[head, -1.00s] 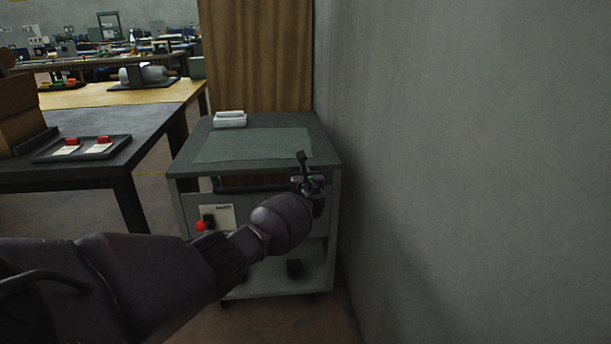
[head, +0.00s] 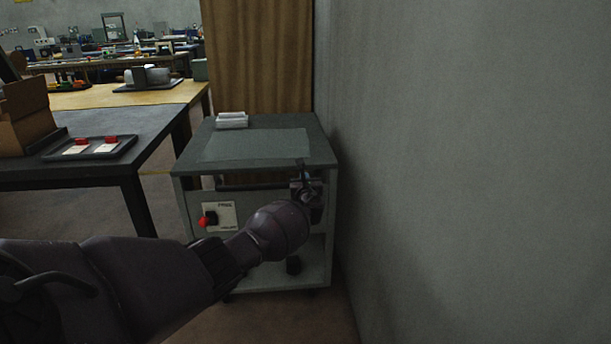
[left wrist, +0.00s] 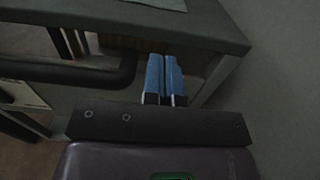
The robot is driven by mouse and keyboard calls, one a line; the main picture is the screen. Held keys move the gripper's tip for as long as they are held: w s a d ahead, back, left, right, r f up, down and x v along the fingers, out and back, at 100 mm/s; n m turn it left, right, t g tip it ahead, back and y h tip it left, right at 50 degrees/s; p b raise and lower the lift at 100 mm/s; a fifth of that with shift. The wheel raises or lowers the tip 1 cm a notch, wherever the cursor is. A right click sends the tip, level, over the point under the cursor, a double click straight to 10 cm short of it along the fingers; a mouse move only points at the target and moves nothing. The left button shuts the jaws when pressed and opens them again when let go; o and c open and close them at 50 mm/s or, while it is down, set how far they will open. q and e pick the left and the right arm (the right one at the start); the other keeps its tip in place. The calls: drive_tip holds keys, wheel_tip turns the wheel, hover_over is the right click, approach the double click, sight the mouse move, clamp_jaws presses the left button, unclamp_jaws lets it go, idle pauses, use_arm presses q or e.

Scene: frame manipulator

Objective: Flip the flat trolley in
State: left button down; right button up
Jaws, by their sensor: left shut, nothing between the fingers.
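The flat trolley (head: 285,128) has a grey-green top and stands against the wall on the right. A dark handle bar (head: 245,183) runs across its front just under the top; it also shows in the left wrist view (left wrist: 60,72). A label plate with a red knob (head: 204,222) is on its front left. My left gripper (head: 304,172) is at the trolley's front right, by the right end of the bar. Its blue fingers (left wrist: 165,78) are shut and empty, pointing under the top's edge. Whether they touch the trolley cannot be told. My right gripper is not in view.
A dark table (head: 150,125) with a tray (head: 122,150) of red-and-white pieces stands to the left. A brown curtain (head: 258,60) hangs behind. The grey wall (head: 470,150) closes off the right side.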

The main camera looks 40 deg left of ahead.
use_arm(q)
drive_tip(key=p+v, duration=0.3)
drive_tip(key=v, duration=0.6)
drive_tip(key=shift+s+p, duration=0.15)
drive_tip(key=shift+p, duration=0.2)
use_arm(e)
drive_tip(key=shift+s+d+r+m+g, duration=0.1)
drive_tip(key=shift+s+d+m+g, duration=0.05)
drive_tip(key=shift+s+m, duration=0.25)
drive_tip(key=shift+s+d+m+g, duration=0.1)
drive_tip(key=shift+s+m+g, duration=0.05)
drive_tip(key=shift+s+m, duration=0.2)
use_arm(q)
drive_tip(key=shift+d, duration=0.1)
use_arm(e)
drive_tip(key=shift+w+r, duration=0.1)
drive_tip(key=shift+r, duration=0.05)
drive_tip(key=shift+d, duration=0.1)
